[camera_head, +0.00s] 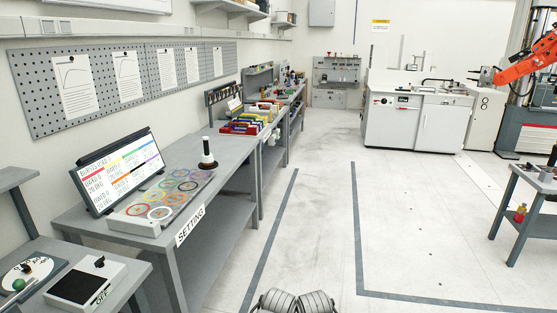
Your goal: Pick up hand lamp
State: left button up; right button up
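I cannot make out a hand lamp for certain in the head view. Two dark grey ribbed shapes at the bottom centre seem to be parts of my own body. I see no gripper fingers, so neither gripper shows.
The near bench carries a tilted screen (122,170) and a panel of coloured rings (178,188). Coloured bins (245,125) stand farther back. A white machine (415,118) and orange robot arm (530,60) are at back right. The middle floor (325,190) is clear.

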aim_at(207, 158)
jog(key=i, duration=1.8)
jog(key=i+l+u, duration=0.1)
jog(key=i+u, duration=0.2)
jog(key=i, duration=0.15)
jog(key=i+l+u, duration=0.15)
jog(key=i+u, duration=0.15)
jog(key=i, duration=0.2)
jog(key=i+l+u, duration=0.3)
jog(key=i, duration=0.15)
